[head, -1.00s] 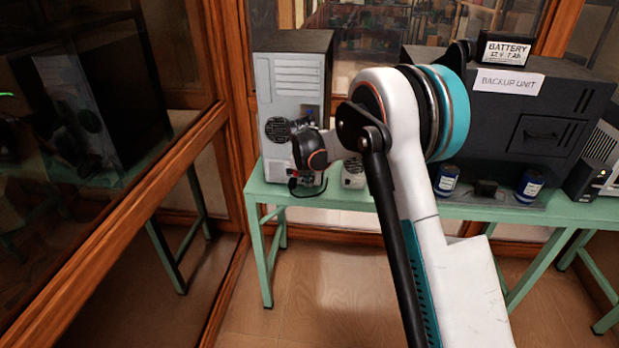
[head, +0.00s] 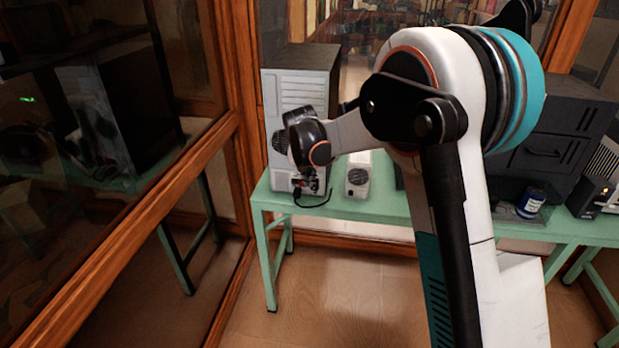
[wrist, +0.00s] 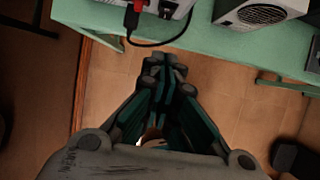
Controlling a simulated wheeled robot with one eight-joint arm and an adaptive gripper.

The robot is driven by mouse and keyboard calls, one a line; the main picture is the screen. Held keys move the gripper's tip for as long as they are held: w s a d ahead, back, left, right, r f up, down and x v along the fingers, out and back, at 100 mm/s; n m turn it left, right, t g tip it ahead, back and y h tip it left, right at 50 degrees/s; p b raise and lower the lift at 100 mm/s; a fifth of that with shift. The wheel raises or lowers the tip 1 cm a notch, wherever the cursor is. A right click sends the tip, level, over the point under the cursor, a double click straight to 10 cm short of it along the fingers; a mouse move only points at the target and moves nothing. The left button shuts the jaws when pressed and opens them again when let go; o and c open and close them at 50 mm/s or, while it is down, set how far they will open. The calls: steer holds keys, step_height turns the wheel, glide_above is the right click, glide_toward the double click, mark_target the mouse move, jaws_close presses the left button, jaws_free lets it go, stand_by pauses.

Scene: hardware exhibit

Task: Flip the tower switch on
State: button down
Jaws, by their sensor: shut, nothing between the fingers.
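The tower (head: 298,78) is a light grey computer case with a dark top, standing at the left end of the green table with its vented back toward me. A black cable with a red plug (wrist: 132,16) runs into its lower back, seen at the top of the wrist view. Small fittings (wrist: 168,8) sit beside the plug; which is the switch, and its position, I cannot make out. My gripper (wrist: 165,62) is shut and empty, just below the table edge in the wrist view, apart from the tower. In the head view my wrist hides part of the tower's back.
The green table (head: 375,205) has a small white box (head: 357,174) right of the tower. Further right are a large dark unit (head: 560,135) and a blue can (head: 531,203). A wood-framed glass panel (head: 130,225) stands close on the left. Floor in front is clear.

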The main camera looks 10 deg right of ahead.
mark_target(314, 185)
steer(key=shift+p, duration=0.5)
steer(key=shift+s+a+f+p, duration=0.1)
steer(key=shift+s+f+p, duration=0.15)
steer(key=shift+f+p, duration=0.45)
steer(key=b+x, duration=0.1)
steer(key=x, duration=0.3)
steer(key=w+b+x, duration=0.1)
steer(key=b+x, duration=0.1)
steer(key=x, duration=0.2)
steer(key=w+r+b+x, duration=0.1)
steer(key=x, duration=0.3)
steer(key=shift+w+d+f, duration=0.15)
steer(key=shift+w+d, duration=0.15)
steer(key=shift+d, duration=0.15)
